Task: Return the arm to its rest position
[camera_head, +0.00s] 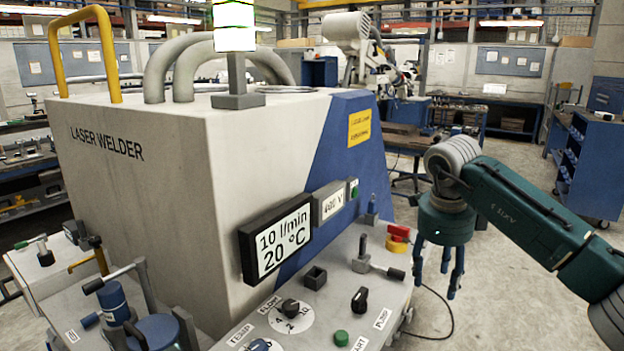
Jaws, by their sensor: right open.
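My right gripper (437,278) hangs from my dark green arm at the right. Its dark blue fingers point down and stand apart, with nothing between them. It is just to the right of the control panel, near the red and yellow switch, and does not visibly touch anything. A white jointed arm with a ribbed head (346,27) rises behind the machine; I cannot tell whether it is the microscope arm. Its lower part is hidden by the machine. My left gripper is not in view.
The large laser welder (145,190) fills the left and middle. Its control panel (320,320) carries knobs, a lever (375,262), a red and yellow switch (398,238) and a green button (341,338). A blue shelf cart (585,165) stands at the right. Open floor lies behind my arm.

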